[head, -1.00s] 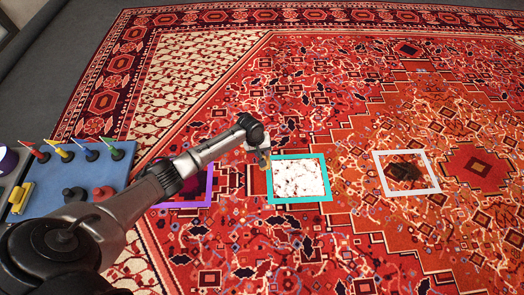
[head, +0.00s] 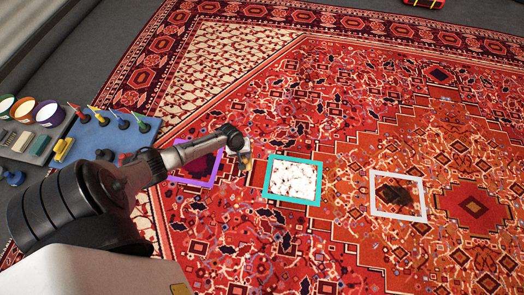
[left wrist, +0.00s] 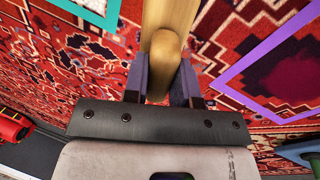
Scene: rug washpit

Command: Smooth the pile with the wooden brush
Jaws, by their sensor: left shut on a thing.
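My left gripper (head: 246,163) is over the rug, between the purple frame (head: 208,185) and the teal frame (head: 319,182). In the left wrist view, my left gripper (left wrist: 162,85) is shut on the light wooden handle of the brush (left wrist: 166,45). The brush's bristles are hidden, so I cannot tell whether they touch the pile. The red patterned rug (head: 330,115) lies flat. The purple frame surrounds a dark purple patch, the teal one a white patch (head: 293,181), and a white frame (head: 423,199) a dark brown patch. My right gripper is out of view.
At the left, a blue tray (head: 88,142) holds small flags and pegs, next to a grey tray (head: 28,135) with several coloured cups and tools. A red box (head: 425,3) stands at the top edge. The rug's far part is clear.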

